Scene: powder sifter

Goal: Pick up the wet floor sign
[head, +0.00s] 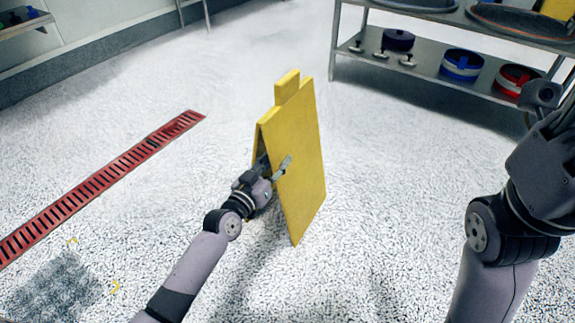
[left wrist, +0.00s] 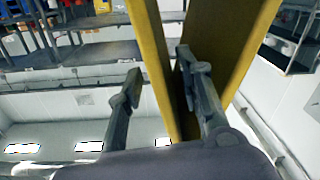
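The yellow wet floor sign (head: 302,170) is a folded two-panel board. It looks upright on the speckled floor in the middle of the head view, with a tab on top. My left gripper (head: 274,164) is at the sign's near side edge. One finger lies across the outer face of the right panel; the other is partly hidden between the panels. In the left wrist view the sign (left wrist: 150,40) spreads into two panels. The left gripper (left wrist: 158,64) is open with one panel between its fingers and a gap beside the left finger.
A metal shelf (head: 430,68) with blue and red round containers stands at the upper right. A red floor grate (head: 100,182) runs along the left. A dark patch (head: 55,290) lies at the lower left. The floor around the sign is clear.

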